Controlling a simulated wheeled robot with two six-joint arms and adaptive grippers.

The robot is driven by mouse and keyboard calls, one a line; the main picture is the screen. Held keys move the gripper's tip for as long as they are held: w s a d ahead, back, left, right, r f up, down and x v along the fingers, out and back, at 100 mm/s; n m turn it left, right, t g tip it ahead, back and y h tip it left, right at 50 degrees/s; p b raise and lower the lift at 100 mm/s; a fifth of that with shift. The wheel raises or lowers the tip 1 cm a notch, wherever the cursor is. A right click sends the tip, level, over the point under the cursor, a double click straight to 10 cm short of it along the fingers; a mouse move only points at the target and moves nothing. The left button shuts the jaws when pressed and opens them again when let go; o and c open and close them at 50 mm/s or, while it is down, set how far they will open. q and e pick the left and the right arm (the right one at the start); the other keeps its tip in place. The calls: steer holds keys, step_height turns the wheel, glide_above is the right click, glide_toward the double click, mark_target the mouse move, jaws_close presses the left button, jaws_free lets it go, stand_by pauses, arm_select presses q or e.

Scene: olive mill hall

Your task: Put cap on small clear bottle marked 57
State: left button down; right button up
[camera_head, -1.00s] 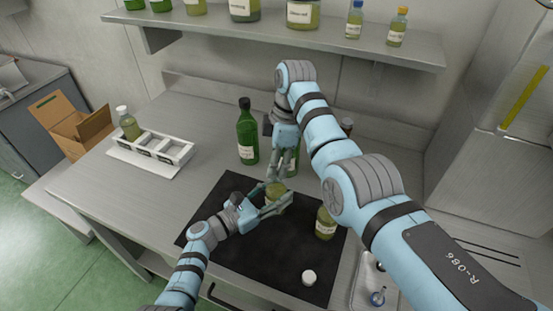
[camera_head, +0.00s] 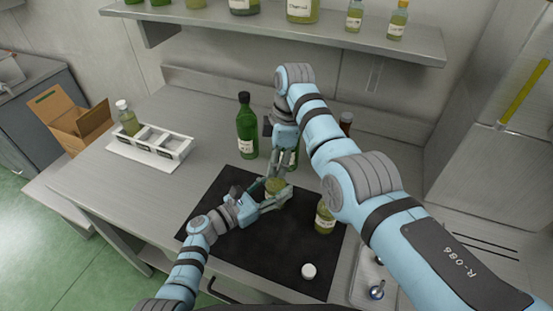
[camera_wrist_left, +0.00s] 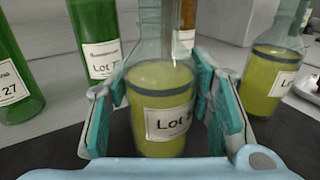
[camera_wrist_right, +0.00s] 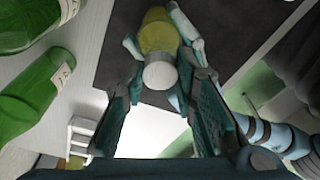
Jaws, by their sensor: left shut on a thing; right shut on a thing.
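My left gripper (camera_head: 277,196) is shut around a small clear bottle (camera_wrist_left: 160,108) of yellow-green liquid over the black mat (camera_head: 225,250). Its label reads "Lot", but the number is hard to read. The bottle's top is out of the left wrist view. My right gripper (camera_wrist_right: 158,62) is above the bottle, shut on a white cap (camera_wrist_right: 160,75). The cap lines up with the bottle in the right wrist view; I cannot tell whether they touch. A second similar bottle (camera_head: 325,216) stands on the mat to the right. Another white cap (camera_head: 308,271) lies near the mat's front edge.
Tall green bottles (camera_head: 246,130) stand behind the mat, close to my right gripper. A brown bottle (camera_head: 346,121) is farther right. A white rack (camera_head: 175,157) with one capped bottle (camera_head: 128,120) is at left. A tray (camera_head: 362,283) is at right. The mat's front is mostly clear.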

arm_select(q)
steer(key=shift+f, duration=0.1)
arm_select(e)
steer(key=shift+f, duration=0.55)
stand_by(0.3)
steer(key=m, duration=0.4)
steer(key=shift+t, duration=0.4)
steer(key=m, duration=0.2)
steer(key=shift+m, duration=0.4)
steer(key=o, duration=0.7)
steer(key=shift+s+r, duration=0.1)
steer(key=shift+r, duration=2.15)
steer(key=shift+c, duration=0.2)
